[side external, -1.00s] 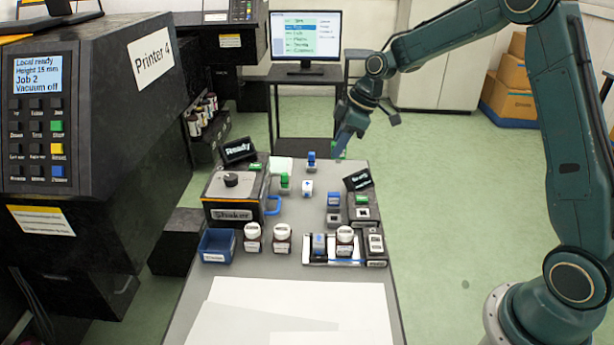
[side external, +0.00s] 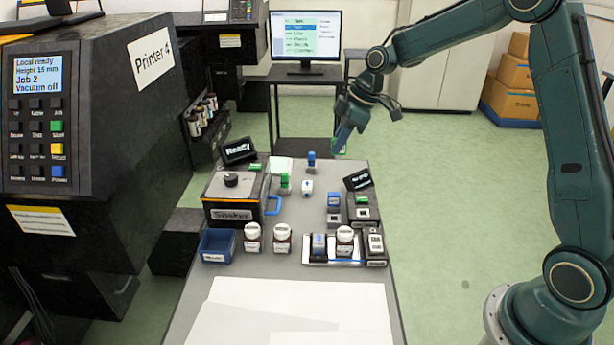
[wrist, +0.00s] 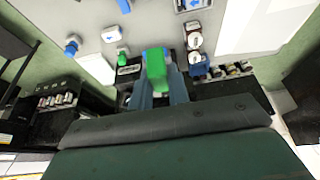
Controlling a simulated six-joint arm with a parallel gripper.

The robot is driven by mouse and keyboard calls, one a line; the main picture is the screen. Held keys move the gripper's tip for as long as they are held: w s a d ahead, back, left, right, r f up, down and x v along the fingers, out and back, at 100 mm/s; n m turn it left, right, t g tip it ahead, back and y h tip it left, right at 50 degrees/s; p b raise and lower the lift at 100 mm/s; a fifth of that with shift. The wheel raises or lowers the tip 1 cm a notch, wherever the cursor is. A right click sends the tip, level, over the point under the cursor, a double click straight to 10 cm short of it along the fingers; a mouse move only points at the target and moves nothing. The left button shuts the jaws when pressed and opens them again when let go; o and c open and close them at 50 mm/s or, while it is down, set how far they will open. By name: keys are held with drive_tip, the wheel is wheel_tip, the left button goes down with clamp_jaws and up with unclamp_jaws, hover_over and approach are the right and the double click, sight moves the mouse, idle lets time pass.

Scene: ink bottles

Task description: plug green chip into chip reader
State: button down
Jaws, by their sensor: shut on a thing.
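My gripper (side external: 341,148) is above the far right edge of the table, in the side view. In the wrist view its two blue fingers (wrist: 158,92) are shut on a green chip (wrist: 157,72), which hangs between them, clear of the table. Only a sliver of green shows at the fingertips in the side view. A small dark tilted display (side external: 358,180) stands at the table's right side, with dark blocks in front of it bearing a blue piece (side external: 334,199) and a green piece (side external: 362,199). Their labels are too small to read, so I cannot tell which is the chip reader.
A blue-topped piece (side external: 311,159), a green-topped piece (side external: 284,183) and a white piece (side external: 307,188) stand mid-table. The box labelled Shaker (side external: 233,196) is at left. White-capped bottles (side external: 282,238), a blue bin (side external: 217,245) and a tray (side external: 310,261) stand nearer. White sheets (side external: 290,305) cover the front.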

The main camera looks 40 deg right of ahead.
drive_tip(key=shift+r, duration=1.05)
drive_tip(key=shift+f, duration=0.1)
drive_tip(key=s+d+f, duration=0.2)
drive_tip(key=d+f, duration=0.1)
drive_tip(key=f, duration=0.4)
drive_tip(key=s+d+f, duration=0.3)
drive_tip(key=f, duration=0.4)
drive_tip(key=shift+d+f, duration=0.2)
drive_tip(key=shift+f, duration=0.05)
drive_tip(key=shift+f, duration=0.2)
drive_tip(key=shift+f, duration=2.4)
drive_tip(key=shift+f, duration=0.7)
idle(0.7)
